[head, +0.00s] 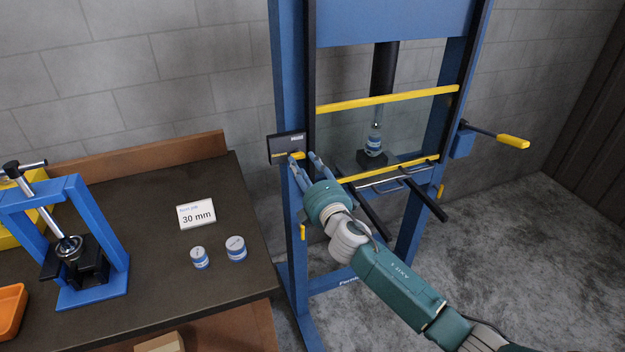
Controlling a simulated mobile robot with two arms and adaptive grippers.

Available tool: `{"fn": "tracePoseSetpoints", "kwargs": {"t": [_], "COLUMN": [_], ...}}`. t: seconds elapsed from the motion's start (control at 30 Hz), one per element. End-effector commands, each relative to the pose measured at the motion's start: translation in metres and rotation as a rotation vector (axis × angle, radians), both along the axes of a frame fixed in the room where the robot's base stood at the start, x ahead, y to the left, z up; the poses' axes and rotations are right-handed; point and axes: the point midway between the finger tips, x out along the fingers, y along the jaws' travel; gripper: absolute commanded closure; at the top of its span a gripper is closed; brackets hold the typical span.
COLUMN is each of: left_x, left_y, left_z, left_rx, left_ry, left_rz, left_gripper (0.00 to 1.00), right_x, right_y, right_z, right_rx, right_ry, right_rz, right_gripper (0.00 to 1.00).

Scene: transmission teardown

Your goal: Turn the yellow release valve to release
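The yellow release valve (298,155) is a small yellow handle at the lower edge of a dark panel (286,145) on the blue press's left post. The panel appears to read "Hold". My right gripper (303,160) is right at the valve, with its two blue-grey fingers apart, one on either side of the yellow handle. I cannot tell whether the fingers touch it. My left gripper is out of view.
The blue press frame (290,80) has yellow bars, a dark ram (384,70) over a small blue-and-white part (374,145), and a yellow-gripped lever (513,141) at right. A dark bench (170,270) at left holds a smaller blue press (75,200), "30 mm" card (197,214) and two small cylinders (236,248).

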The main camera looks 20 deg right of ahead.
Motion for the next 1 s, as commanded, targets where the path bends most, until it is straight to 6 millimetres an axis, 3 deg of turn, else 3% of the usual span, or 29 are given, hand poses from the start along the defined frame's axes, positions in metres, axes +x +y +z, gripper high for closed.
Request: {"fn": "tracePoseSetpoints", "kwargs": {"t": [0.2,0.4,1.0], "left_x": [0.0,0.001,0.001], "left_y": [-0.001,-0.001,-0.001], "left_z": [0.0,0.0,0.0], "left_rx": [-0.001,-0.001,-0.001], "left_ry": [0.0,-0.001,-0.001], "left_rz": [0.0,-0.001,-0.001], "left_gripper": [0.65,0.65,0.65], "right_x": [-0.048,-0.073,-0.078], "right_y": [-0.001,-0.003,-0.004], "right_z": [-0.001,-0.001,-0.005], "right_rx": [0.0,-0.001,0.004], "right_ry": [0.002,0.001,0.009], "right_rz": [0.002,0.0,-0.003], "right_gripper": [0.62,0.62,0.62]}}
